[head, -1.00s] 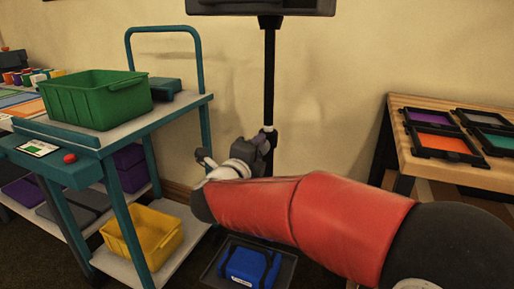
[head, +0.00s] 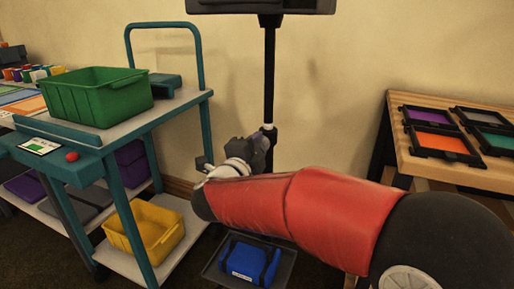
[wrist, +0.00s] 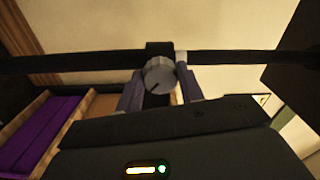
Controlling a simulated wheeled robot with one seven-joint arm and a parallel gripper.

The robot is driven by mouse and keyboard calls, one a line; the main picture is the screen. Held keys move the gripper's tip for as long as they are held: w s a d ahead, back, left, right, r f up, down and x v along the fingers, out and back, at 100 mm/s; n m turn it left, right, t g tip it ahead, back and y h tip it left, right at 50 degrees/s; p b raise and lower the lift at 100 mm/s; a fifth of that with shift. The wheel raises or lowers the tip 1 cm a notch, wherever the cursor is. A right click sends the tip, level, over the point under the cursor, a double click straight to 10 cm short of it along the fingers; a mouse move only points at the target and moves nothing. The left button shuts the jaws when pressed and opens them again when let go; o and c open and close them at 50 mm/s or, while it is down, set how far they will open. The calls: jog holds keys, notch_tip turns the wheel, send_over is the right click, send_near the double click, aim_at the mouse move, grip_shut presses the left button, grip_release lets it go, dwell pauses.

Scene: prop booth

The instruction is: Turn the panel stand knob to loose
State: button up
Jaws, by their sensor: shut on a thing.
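The panel stand is a dark upright pole (head: 269,85) with a dark panel (head: 262,6) at its top. In the wrist view its pole (wrist: 90,61) runs across the picture. A round grey knob (wrist: 159,72) with a dark pointer line sits at a dark collar on it. My gripper (wrist: 160,80) has one purple-grey finger on each side of the knob and is shut on it. In the head view my gripper (head: 261,148) is at the pole's collar, and the knob is hidden. I cannot read any loose or tight marking.
A teal cart (head: 180,105) stands left of the pole, with a green bin (head: 98,97) on top and a yellow bin (head: 150,232) below. A wooden table (head: 425,168) with framed coloured panels is at right. A blue case (head: 249,262) lies on a dark tray below my arm.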

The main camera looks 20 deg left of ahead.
jog(key=shift+f, duration=0.1)
jog(key=o, duration=1)
jog(key=shift+s, duration=0.1)
jog(key=s, duration=0.7)
jog(key=shift+s+a+b, duration=0.3)
jog(key=shift+a+b, duration=0.05)
jog(key=shift+b, duration=0.05)
